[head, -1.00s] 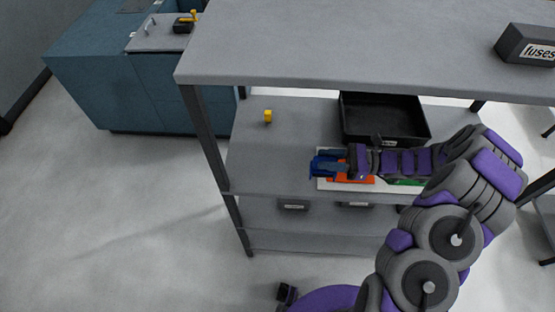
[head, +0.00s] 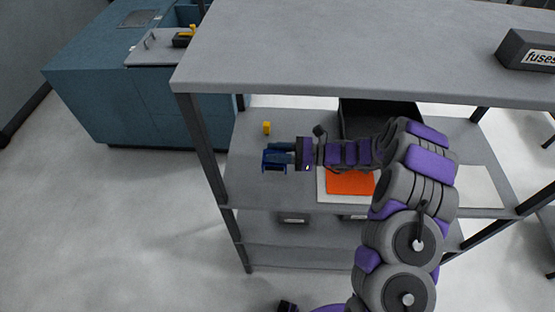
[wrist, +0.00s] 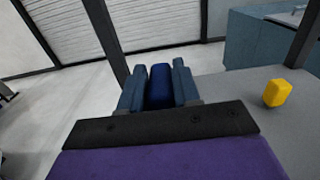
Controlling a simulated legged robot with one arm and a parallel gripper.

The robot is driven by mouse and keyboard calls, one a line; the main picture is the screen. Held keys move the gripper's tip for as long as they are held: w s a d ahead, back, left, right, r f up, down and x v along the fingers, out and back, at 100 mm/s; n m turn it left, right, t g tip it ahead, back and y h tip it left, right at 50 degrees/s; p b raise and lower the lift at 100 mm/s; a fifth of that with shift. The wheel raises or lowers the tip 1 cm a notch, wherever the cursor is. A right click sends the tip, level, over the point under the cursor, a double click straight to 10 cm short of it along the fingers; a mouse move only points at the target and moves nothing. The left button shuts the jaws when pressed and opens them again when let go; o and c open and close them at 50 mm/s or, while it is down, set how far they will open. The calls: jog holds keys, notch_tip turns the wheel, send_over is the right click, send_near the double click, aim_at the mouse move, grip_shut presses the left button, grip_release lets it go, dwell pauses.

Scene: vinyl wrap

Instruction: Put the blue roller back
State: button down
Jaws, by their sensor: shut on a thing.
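My gripper (head: 276,157) is over the left part of the shelf's middle board, its fingers pointing left. It is shut on the blue roller (wrist: 160,85), which shows dark blue between the two fingers in the wrist view. In the head view the roller (head: 272,166) is small and partly hidden by the fingers. I cannot tell whether it touches the board.
A yellow block (head: 267,128) stands on the board (head: 245,190) close behind my gripper; it also shows in the wrist view (wrist: 276,92). An orange sheet (head: 350,183) and a black bin (head: 375,112) are to the right. A shelf post (head: 202,150) stands left.

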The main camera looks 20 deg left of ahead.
jog(key=f, duration=0.3)
jog(key=shift+a+f+b, duration=0.2)
jog(key=shift+a+b, duration=0.05)
jog(key=shift+b, duration=0.15)
jog(key=shift+a+f, duration=0.2)
jog(key=shift+d+r, duration=0.1)
jog(key=shift+d, duration=0.15)
jog(key=shift+s+d+f, duration=0.1)
jog(key=shift+s+f, duration=0.05)
jog(key=shift+f, duration=0.35)
jog(key=c, duration=0.8)
grip_release()
jog(key=shift+f, duration=0.15)
